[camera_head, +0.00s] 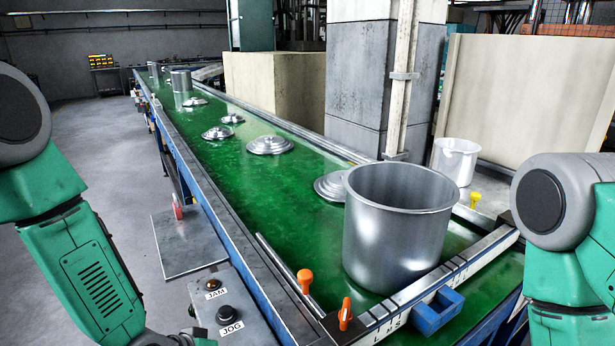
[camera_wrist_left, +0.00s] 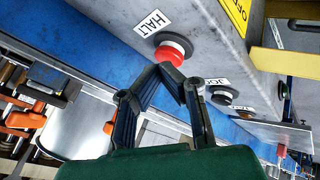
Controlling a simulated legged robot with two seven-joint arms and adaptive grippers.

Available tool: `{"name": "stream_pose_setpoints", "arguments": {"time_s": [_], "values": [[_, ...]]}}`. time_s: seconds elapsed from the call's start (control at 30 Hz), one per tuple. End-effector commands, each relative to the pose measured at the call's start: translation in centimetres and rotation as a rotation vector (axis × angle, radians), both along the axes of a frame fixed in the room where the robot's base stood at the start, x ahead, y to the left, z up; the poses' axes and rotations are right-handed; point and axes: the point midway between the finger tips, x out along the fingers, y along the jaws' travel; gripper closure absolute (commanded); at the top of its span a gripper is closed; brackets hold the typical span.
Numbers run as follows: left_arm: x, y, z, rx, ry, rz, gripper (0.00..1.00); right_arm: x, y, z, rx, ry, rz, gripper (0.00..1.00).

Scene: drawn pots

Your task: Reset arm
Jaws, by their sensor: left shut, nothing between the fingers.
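My left gripper (camera_wrist_left: 168,80) shows in the left wrist view, its dark fingers meeting at the tips with nothing between them. The tips are close to a red button (camera_wrist_left: 172,50) labelled HALT on a grey control panel (camera_wrist_left: 205,40) and overlap its lower part in the picture. I cannot tell whether they touch it. In the head view my left arm (camera_head: 95,270) comes in at the left, its gripper out of frame. My right arm (camera_head: 565,250) is at the right edge, its gripper also out of view.
A large open metal pot (camera_head: 395,245) stands at the near end of the green conveyor (camera_head: 235,185). Several lids, such as this one (camera_head: 270,145), lie farther along. A black JOG button (camera_head: 228,314) sits on the panel beside the belt. A white bucket (camera_head: 455,160) stands behind the pot.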

Motion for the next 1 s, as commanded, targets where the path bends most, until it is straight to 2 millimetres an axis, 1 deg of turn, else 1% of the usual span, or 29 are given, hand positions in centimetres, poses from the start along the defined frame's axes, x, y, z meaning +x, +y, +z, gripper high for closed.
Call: {"name": "stream_pose_setpoints", "arguments": {"time_s": [0.03, 0.07, 0.1, 0.17, 0.2, 0.27, 0.3, 0.37, 0.4, 0.57, 0.6, 0.7, 0.9, 1.0], "values": [[-2.7, 1.0, -2.0, 0.038, 0.057, 0.007, 1.0, 0.0, 0.0, 0.0, 0.0, 0.0, 0.0, 1.0], [-4.3, 1.8, -3.1, 0.064, 0.089, 0.012, 1.0, 0.0, 0.0, 0.0, 0.0, 0.0, 0.0, 1.0], [-6.6, 2.8, -4.5, 0.103, 0.134, 0.017, 1.0, 0.0, 0.0, 0.0, 0.0, 0.0, 0.0, 1.0], [-10.0, 4.4, -6.3, 0.163, 0.198, 0.023, 1.0, 0.0, 0.0, 0.0, 0.0, 0.0, 0.0, 1.0], [-12.1, 5.5, -7.2, 0.201, 0.237, 0.025, 1.0, 0.0, 0.0, 0.0, 0.0, 0.0, 0.0, 1.0], [-15.1, 7.0, -8.3, 0.255, 0.294, 0.026, 1.0, 0.0, 0.0, 0.0, 0.0, 0.0, 0.0, 1.0], [-17.0, 8.0, -8.8, 0.29, 0.328, 0.026, 1.0, 0.0, 0.0, 0.0, 0.0, 0.0, 0.0, 1.0], [-19.7, 9.3, -9.3, 0.339, 0.378, 0.023, 1.0, 0.0, 0.0, 0.0, 0.0, 0.0, 0.0, 1.0], [-21.4, 10.2, -9.5, 0.371, 0.411, 0.02, 1.0, 0.0, 0.0, 0.0, 0.0, 0.0, 0.0, 1.0], [-27.9, 13.6, -9.7, 0.498, 0.534, 0.002, 1.0, 0.0, 0.0, 0.0, 0.0, 0.0, 0.0, 1.0], [-26.8, 13.2, -11.4, 0.491, 0.509, -0.003, 1.0, 0.1, 0.0, -1.7, 0.0, -0.002, 0.0, 1.0], [-26.2, 12.9, -13.8, 0.495, 0.493, -0.017, 1.0, -0.1, 0.0, -4.2, 0.0, 0.001, 0.0, 1.0], [-25.2, 12.4, -17.9, 0.508, 0.462, -0.043, 1.0, 0.0, 0.0, -8.6, 0.0, 0.0, 0.0, 1.0], [-24.9, 12.3, -19.4, 0.513, 0.449, -0.055, 1.0, 0.0, 0.0, -10.2, 0.0, 0.0, 0.0, 1.0]]}}
